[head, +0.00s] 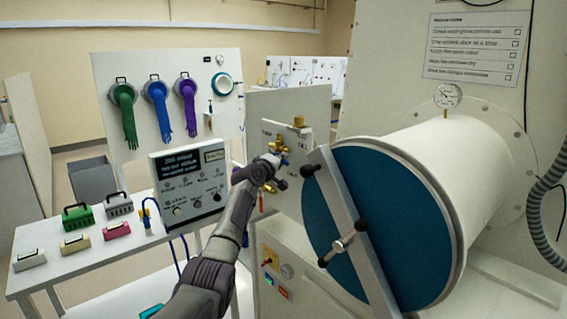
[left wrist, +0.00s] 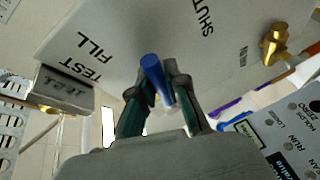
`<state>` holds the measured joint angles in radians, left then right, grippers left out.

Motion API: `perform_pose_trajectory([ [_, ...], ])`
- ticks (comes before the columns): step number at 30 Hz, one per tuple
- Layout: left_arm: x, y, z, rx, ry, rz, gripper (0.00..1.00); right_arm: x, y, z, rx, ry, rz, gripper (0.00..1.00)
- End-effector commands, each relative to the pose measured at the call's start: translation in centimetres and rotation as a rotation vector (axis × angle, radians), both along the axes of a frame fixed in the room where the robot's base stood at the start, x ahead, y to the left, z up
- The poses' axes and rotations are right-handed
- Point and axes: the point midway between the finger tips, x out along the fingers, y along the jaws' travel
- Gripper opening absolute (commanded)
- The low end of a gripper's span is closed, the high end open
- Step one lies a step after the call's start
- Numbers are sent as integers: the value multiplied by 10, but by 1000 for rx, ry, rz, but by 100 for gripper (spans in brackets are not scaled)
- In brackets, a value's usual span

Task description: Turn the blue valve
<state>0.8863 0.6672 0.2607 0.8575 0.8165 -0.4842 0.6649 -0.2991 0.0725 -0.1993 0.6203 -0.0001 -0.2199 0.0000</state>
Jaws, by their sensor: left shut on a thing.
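The blue valve handle (left wrist: 152,68) shows in the left wrist view as a short blue lever standing out between my fingers. In the head view its blue end (head: 285,161) shows small beside brass fittings on the pale valve panel (head: 318,100). My left gripper (head: 273,160) is at this panel; in the left wrist view its two fingers (left wrist: 158,82) are closed on the handle, one on each side. The panel carries the words TEST, FILL and SHUT. The gripper and wrist hide the valve's base. My right gripper is not in view.
A large white cylinder (head: 440,165) with a blue door (head: 375,225) and crossbar stands close to the right of the panel. A control box (head: 190,182) stands left of my arm. A table with small coloured cases (head: 77,217) is at left.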

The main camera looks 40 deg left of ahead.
Motion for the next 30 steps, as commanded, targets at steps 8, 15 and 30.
perform_pose_trajectory([
  [8, 0, -1, -1, 1, 2, -2, 22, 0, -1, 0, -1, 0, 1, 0],
  [15, 0, 0, 0, 2, 1, -1, 40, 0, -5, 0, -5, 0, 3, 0],
  [30, -28, -10, 1, 6, 1, -1, 40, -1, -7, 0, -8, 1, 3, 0],
])
